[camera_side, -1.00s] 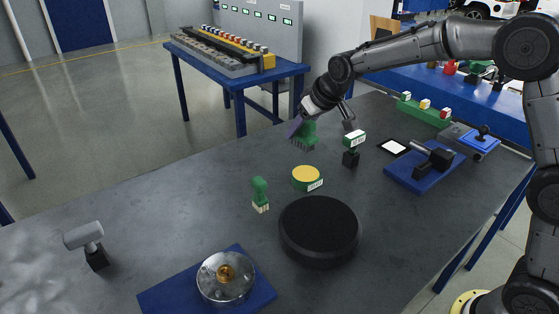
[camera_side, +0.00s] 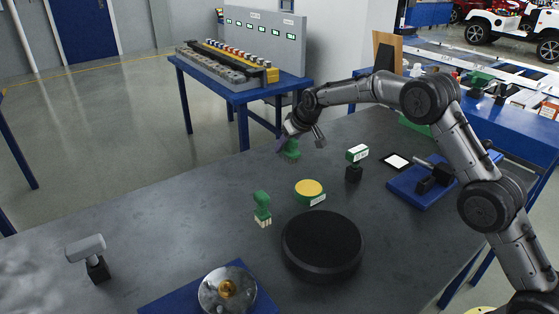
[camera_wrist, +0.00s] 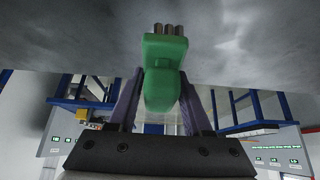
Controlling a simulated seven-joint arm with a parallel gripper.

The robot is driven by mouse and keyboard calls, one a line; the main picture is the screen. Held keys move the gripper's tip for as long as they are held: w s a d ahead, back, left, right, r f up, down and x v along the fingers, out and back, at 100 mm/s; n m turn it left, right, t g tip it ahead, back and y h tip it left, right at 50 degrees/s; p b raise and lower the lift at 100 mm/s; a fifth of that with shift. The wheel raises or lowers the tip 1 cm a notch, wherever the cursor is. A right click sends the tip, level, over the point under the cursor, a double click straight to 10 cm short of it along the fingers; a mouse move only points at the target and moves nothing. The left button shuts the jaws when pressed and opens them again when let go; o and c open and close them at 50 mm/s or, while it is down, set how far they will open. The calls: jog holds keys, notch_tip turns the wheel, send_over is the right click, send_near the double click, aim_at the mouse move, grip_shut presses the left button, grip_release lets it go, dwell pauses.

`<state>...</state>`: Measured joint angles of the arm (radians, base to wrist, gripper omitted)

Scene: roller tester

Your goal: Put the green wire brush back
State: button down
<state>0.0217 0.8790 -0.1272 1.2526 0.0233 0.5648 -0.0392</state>
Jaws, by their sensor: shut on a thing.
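My gripper (camera_wrist: 157,105) is shut on a green brush (camera_wrist: 162,75), with its two purple-grey fingers on either side of the handle. Its several brownish-grey bristle tufts (camera_wrist: 168,29) point away from the palm. In the side view, my gripper (camera_side: 288,143) holds the brush (camera_side: 292,149) toward the far edge of the table; its bristles are hard to make out there. A second green brush (camera_side: 262,204) with pale bristles stands upright on the table, nearer the camera and apart from my gripper.
A yellow-topped green disc (camera_side: 309,188) and a large black round pad (camera_side: 322,246) lie near the standing brush. A green-and-white block (camera_side: 357,153) sits on a black stand to the right. A grey mallet-like tool (camera_side: 86,248) stands at left. The table's left middle is clear.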

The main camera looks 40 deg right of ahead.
jog(key=x, duration=0.5)
jog(key=shift+w+f, duration=0.1)
jog(key=shift+w, duration=0.35)
jog(key=shift+f, duration=1.45)
jog(key=shift+f, duration=0.15)
jog(key=shift+c, duration=1.6)
grip_release()
